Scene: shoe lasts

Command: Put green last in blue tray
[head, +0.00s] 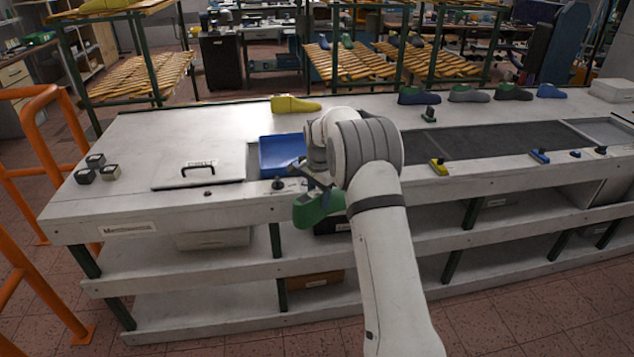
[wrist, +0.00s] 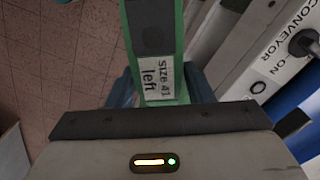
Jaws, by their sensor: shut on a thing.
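The green last (head: 312,208) hangs from my gripper (head: 318,190) in front of the bench's front edge, below the level of the bench top. In the wrist view the green last (wrist: 139,30) carries a white label reading "SIZE 41 left", and my gripper (wrist: 152,92) is shut on it. The blue tray (head: 280,153) is set in the bench top just behind and left of my gripper; my arm hides its right part. A blue edge shows at the right in the wrist view, probably the tray (wrist: 300,125).
A grey lid with a handle (head: 198,170) lies left of the tray. A yellow last (head: 296,104) stands behind it. Several other lasts (head: 470,93) line the bench's back edge at right. A dark conveyor belt (head: 500,140) runs right of my arm. Small dark blocks (head: 96,160) sit at left.

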